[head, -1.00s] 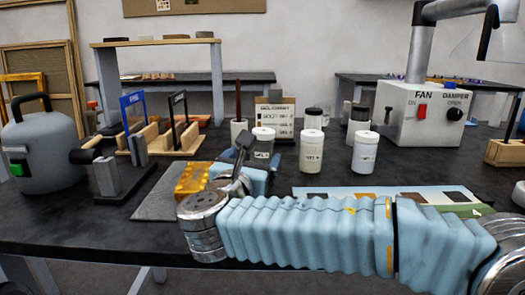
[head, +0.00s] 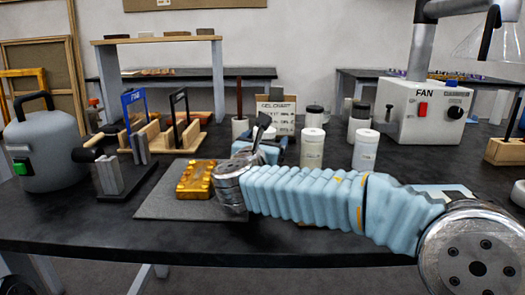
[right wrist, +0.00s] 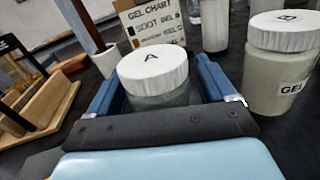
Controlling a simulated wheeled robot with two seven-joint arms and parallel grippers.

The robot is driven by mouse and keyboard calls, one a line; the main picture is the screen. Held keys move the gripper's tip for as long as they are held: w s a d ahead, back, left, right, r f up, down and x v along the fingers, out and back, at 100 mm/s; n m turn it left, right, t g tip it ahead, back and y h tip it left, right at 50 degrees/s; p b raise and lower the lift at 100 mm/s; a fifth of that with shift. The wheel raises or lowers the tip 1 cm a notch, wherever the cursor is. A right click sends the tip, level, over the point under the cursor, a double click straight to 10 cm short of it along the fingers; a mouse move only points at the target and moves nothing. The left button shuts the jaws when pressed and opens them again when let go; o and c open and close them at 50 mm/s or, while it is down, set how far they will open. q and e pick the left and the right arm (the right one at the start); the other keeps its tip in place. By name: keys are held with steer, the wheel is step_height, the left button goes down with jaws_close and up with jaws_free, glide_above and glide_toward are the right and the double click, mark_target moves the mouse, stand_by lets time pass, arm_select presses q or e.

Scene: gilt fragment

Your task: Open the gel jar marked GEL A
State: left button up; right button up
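The GEL A jar (right wrist: 160,100) has a white lid marked A (right wrist: 153,66) and stands upright in the right wrist view; the lid is on. My right gripper (right wrist: 160,88) has its blue fingers on either side of this jar, with narrow gaps between fingers and jar. In the head view my right gripper (head: 262,148) hides most of that jar. A second white-lidded jar, marked B (right wrist: 285,65), stands to the right; its label begins GEL. My left gripper is not in view.
Another white-lidded jar (head: 365,150) stands further right, before the fan box (head: 420,112). The gel chart (head: 275,115) stands behind the jars. A gilt block (head: 196,180) lies on a grey mat (head: 160,207). A wooden rack (head: 165,135) stands at left.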

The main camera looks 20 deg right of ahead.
steer(key=c, duration=1.2)
steer(key=shift+o, duration=0.2)
steer(key=shift+r, duration=0.15)
steer(key=shift+r, duration=0.35)
step_height(320, 180, up, 2)
steer(key=shift+r+p, duration=0.25)
steer(key=shift+p, duration=0.1)
steer(key=s+r, duration=0.9)
steer(key=s, duration=0.5)
steer(key=shift+d+r, duration=0.15)
steer(key=shift+r, duration=0.15)
